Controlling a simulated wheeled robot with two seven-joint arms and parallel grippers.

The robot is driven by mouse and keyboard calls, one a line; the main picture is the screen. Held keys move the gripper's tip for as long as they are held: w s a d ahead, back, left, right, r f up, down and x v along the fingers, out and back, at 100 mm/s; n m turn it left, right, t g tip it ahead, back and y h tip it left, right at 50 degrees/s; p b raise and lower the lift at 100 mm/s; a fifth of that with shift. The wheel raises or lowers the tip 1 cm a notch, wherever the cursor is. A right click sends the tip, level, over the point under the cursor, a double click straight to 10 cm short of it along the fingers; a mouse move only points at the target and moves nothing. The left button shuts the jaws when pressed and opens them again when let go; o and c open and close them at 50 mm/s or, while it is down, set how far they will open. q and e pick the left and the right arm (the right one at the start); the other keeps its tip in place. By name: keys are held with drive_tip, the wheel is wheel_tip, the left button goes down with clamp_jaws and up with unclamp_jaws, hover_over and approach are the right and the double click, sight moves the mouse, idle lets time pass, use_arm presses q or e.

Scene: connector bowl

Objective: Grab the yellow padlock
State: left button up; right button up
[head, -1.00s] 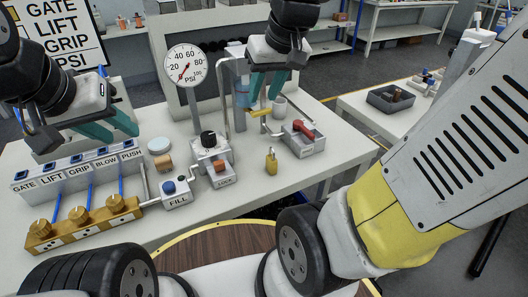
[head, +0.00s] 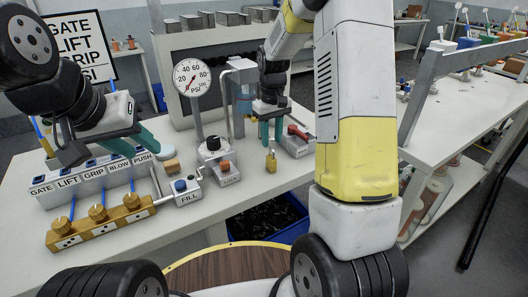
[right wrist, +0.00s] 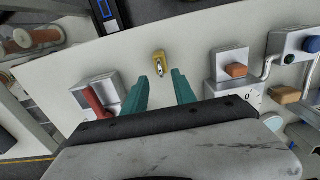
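The small yellow padlock (head: 271,161) stands on the white table, near its front edge. In the right wrist view the padlock (right wrist: 159,63) lies just beyond my fingertips, roughly midway between them. My right gripper (head: 271,138) is open with teal fingers pointing down, right behind or above the padlock in the head view. Its two fingers are spread and empty in the right wrist view (right wrist: 161,75). My left gripper (head: 140,148) hangs over the switch panel at the left, its teal fingers apart and empty.
The LOCK block (head: 227,173) and FILL block (head: 187,190) stand left. A pressure gauge (head: 191,77) rises behind. A blue bin (head: 268,217) sits below the table's front edge.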

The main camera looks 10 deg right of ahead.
sight(271, 148)
drive_tip(key=f, duration=0.5)
drive_tip(key=shift+s, duration=0.25)
clamp_jaws()
idle(1.1)
